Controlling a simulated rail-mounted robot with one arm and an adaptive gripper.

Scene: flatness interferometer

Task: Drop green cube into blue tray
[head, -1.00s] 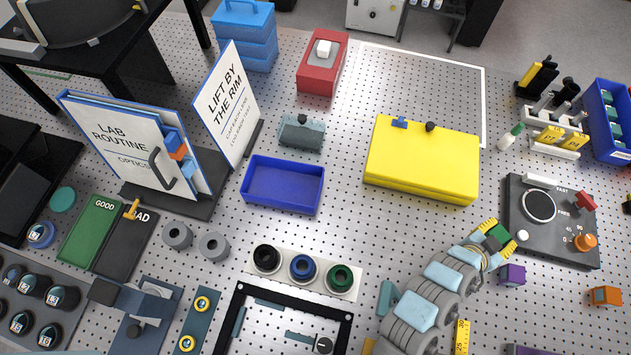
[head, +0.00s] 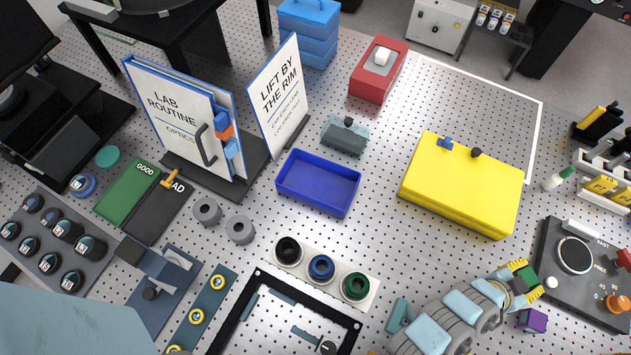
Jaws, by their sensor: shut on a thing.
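The blue tray (head: 318,207) is an open, shallow rectangular box near the middle of the perforated table, and it looks empty. My gripper (head: 524,276) is at the lower right, with yellow-edged fingers. It is shut on the green cube (head: 526,280), which is partly hidden by the fingers. The gripper is well to the right of the tray and lower in the picture. I cannot tell how high the cube is above the table.
A large yellow case (head: 462,190) lies between the gripper and the back of the table. A purple cube (head: 532,320) sits just below the gripper. A white strip with ringed parts (head: 357,287) lies before the tray. A dark control box (head: 585,270) stands at right.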

